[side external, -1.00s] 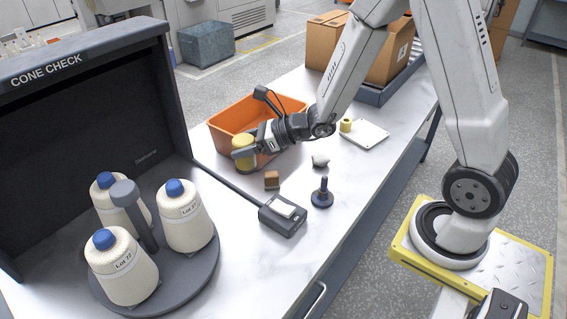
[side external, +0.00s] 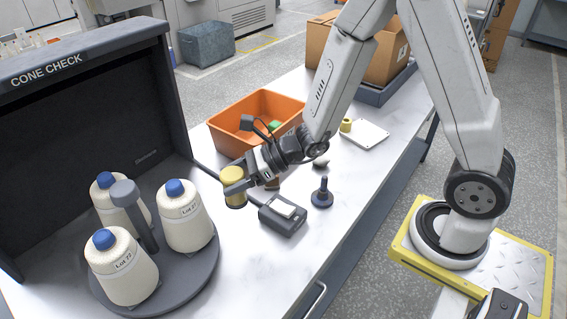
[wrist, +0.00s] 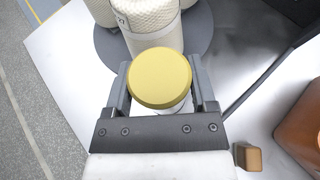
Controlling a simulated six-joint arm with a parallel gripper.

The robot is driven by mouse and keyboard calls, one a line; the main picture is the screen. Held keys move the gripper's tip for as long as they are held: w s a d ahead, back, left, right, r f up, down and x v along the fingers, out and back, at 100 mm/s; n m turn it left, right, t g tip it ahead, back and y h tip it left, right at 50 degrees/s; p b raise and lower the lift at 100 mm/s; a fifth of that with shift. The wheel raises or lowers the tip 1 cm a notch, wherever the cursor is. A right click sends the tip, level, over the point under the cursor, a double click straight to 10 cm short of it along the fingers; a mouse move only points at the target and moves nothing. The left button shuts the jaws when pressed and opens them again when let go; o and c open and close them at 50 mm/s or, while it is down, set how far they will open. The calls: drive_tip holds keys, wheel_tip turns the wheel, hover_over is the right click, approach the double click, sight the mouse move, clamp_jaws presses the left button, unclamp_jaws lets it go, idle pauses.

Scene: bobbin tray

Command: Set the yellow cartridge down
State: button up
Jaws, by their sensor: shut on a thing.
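The yellow cartridge (side external: 235,188) is a short cylinder held upright in my gripper (side external: 236,186). In the wrist view the cartridge's round yellow top (wrist: 160,78) sits between the two dark fingers of my gripper (wrist: 160,85), which are shut on it. In the side view it is in front of the orange bin, between the turntable and the small device with a screen. I cannot tell whether its underside touches the white table.
Thread cones (side external: 184,216) stand on a dark turntable (side external: 205,262) at left. A screen device (side external: 284,215), a dark knobbed object (side external: 322,193) and an orange bin (side external: 222,134) are nearby. A brown block (wrist: 247,156) sits beside my gripper. Bare table (side external: 240,270) lies in front.

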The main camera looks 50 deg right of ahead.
drive_tip(key=s+a+f+n+g+y, duration=0.3)
drive_tip(key=s+a+n+g, duration=0.3)
drive_tip(key=s+a, duration=0.5)
drive_tip(key=shift+s+a+g, duration=0.15)
drive_tip(key=shift+s+g, duration=0.35)
drive_tip(key=shift+s, duration=0.05)
drive_tip(key=shift+w+f, duration=0.1)
drive_tip(key=shift+f, duration=1.8)
drive_tip(key=shift+f, duration=0.15)
drive_tip(key=shift+f, duration=1.85)
drive_tip(key=shift+f, duration=0.15)
